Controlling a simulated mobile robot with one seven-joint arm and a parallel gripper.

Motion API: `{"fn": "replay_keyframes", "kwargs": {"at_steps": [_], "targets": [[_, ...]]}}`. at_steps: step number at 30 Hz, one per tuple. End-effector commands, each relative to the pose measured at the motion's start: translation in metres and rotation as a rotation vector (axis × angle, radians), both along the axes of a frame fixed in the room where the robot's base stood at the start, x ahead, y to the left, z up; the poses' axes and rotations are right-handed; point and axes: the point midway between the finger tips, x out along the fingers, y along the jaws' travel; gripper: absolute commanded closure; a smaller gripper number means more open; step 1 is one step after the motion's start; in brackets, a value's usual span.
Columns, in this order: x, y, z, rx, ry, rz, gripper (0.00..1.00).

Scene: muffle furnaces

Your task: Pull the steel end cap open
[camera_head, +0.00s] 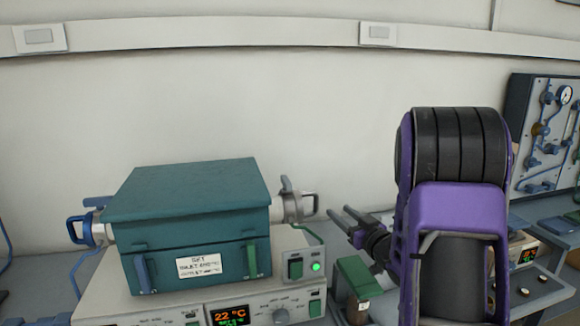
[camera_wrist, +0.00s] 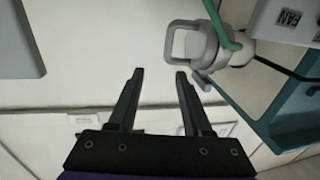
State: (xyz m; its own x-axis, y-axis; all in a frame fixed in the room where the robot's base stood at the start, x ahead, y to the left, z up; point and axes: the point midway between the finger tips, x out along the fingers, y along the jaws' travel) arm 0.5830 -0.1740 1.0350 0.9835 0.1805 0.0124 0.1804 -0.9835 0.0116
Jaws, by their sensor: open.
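The steel end cap (camera_head: 296,207) sits on the right end of the tube that runs through the teal furnace (camera_head: 190,215). It has a loop handle on its outer side and a small lever on top. The cap also shows at the upper right of the wrist view (camera_wrist: 205,45), with its handle (camera_wrist: 180,40) facing left. My gripper (camera_head: 341,214) is open and empty, just to the right of the cap and apart from it. In the wrist view the fingertips (camera_wrist: 160,72) lie below the handle, with nothing between them.
A blue end cap (camera_head: 88,229) with a handle is on the furnace's left end. The control base (camera_head: 250,308) reads 22 °C. A green box (camera_head: 353,275) stands below my gripper. A green hose (camera_wrist: 220,28) passes close to the cap. A valve panel (camera_head: 545,135) is at right.

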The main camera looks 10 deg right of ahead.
Motion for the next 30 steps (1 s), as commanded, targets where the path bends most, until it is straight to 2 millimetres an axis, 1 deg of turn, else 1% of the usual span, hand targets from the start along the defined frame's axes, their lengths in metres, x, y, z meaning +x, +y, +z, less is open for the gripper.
{"fn": "replay_keyframes", "kwargs": {"at_steps": [1,9,12,15,21,28,29,30], "targets": [[0.013,0.008,-0.003,0.001,0.002,0.012,0.50],[0.070,0.020,-0.004,0.005,0.005,0.013,0.50],[0.086,0.023,-0.004,0.005,0.006,0.013,0.50],[0.097,0.025,-0.004,0.007,0.007,0.012,0.50],[0.107,0.026,-0.004,0.008,0.007,0.011,0.50],[0.108,0.027,-0.004,0.008,0.007,0.011,0.50],[0.108,0.027,-0.004,0.008,0.007,0.011,0.54],[0.108,0.027,-0.004,0.008,0.007,0.011,0.61]]}}
